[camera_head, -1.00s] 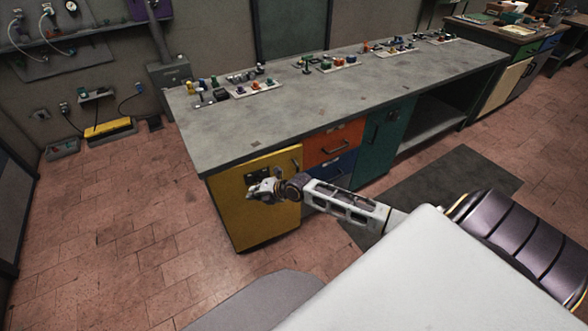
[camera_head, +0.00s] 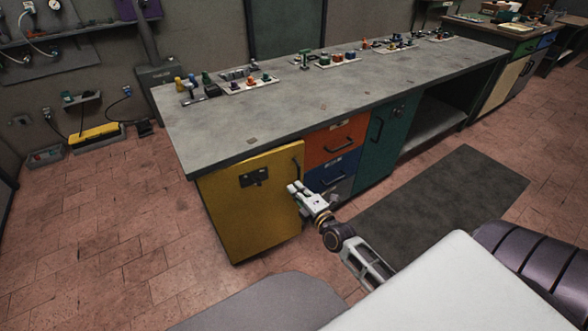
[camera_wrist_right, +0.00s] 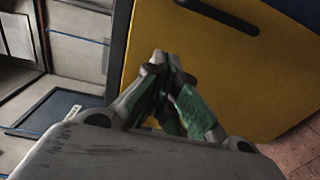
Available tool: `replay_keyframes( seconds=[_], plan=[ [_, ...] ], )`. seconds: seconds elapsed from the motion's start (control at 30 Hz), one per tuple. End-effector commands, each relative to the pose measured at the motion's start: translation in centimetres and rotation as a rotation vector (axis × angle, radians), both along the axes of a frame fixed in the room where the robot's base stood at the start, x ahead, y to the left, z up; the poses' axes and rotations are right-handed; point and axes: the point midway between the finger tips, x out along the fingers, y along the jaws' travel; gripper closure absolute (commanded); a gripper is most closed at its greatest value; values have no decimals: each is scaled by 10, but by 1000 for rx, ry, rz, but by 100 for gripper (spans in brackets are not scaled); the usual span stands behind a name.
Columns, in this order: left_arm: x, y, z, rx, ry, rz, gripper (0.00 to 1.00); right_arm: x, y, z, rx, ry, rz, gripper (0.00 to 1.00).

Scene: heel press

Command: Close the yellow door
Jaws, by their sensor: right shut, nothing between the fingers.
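The yellow door (camera_head: 240,218) is at the left end of the workbench front. It looks nearly in line with the bench front; I cannot tell whether a small gap remains. It has a dark handle (camera_head: 298,166) near its right edge and a dark plate (camera_head: 254,177) at its upper middle. My right gripper (camera_head: 293,188) is at the door's right edge, below the handle, shut and empty. In the right wrist view the shut fingers (camera_wrist_right: 168,58) are in front of the yellow door (camera_wrist_right: 240,85), below the handle (camera_wrist_right: 218,15); contact is unclear. My left gripper is out of view.
Orange (camera_head: 336,141) and blue (camera_head: 332,171) drawers and a teal door (camera_head: 383,140) adjoin the yellow door on the right. Small parts line the worktop (camera_head: 300,106). A dark mat (camera_head: 440,205) lies on the floor.

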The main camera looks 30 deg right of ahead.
Motion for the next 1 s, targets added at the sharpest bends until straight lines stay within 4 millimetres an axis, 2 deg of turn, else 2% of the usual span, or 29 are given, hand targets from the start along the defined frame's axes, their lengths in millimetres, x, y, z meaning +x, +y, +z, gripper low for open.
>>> replay_keyframes(
  seconds=[0.13, 0.3, 0.73, 1.0],
  plan=[
    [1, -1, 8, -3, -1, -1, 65, -14, -17, -5, 11, -30, -60, 100],
    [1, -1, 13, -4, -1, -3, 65, -18, -23, -4, 13, -42, -79, 100],
    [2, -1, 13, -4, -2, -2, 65, -16, -23, -4, 12, -42, -79, 100],
    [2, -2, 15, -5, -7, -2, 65, -3, -23, -4, 13, -43, -79, 100]
  ],
)
